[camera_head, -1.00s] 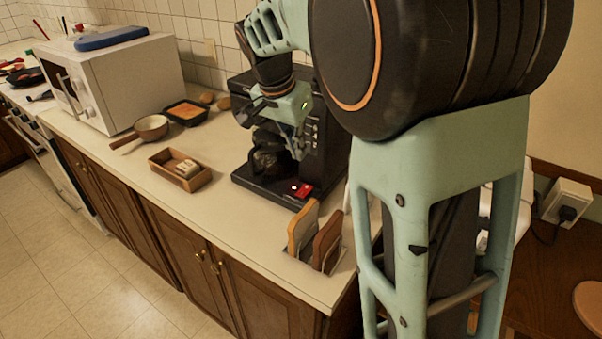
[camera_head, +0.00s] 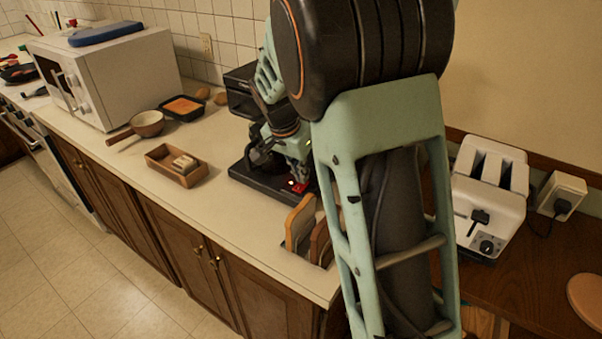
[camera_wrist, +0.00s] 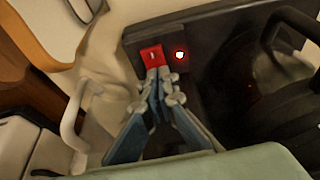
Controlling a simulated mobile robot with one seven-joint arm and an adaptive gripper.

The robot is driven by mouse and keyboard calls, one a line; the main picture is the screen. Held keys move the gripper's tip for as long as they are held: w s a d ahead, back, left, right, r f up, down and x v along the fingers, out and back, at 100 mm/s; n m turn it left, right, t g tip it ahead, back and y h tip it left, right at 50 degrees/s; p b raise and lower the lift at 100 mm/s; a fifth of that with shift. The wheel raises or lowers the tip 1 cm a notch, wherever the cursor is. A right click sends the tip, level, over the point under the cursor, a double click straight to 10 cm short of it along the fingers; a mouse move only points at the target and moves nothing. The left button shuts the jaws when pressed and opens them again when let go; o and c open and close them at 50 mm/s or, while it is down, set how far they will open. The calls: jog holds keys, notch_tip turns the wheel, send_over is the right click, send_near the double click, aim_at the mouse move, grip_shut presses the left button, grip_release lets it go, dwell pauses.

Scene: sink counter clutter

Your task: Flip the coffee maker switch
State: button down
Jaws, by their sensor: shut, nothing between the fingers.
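The black coffee maker (camera_head: 262,187) stands on the counter, partly hidden behind my arm. The switch also shows in the head view (camera_head: 298,187). My gripper (camera_wrist: 157,72) is shut and empty. In the wrist view its fingertips are at the near edge of the red switch, at or very close to it; I cannot tell whether they touch. The glass carafe (camera_wrist: 280,70) is to the right in the wrist view.
A rack with bread-like boards (camera_head: 300,225) stands in front of the coffee maker, near the counter edge. A wooden box (camera_head: 177,166), a pan (camera_head: 147,124) and a microwave (camera_head: 110,75) are to the left. A white toaster (camera_head: 487,195) is at right.

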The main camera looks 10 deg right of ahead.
jog(key=shift+w+d+f+g+p, duration=0.1)
jog(key=shift+d+f+g+p, duration=0.15)
jog(key=shift+p, duration=0.45)
jog(key=shift+a+f, duration=0.1)
jog(key=shift+a, duration=0.15)
jog(key=shift+s+a+b, duration=0.35)
jog(key=shift+s+a, duration=0.15)
jog(key=shift+s, duration=0.1)
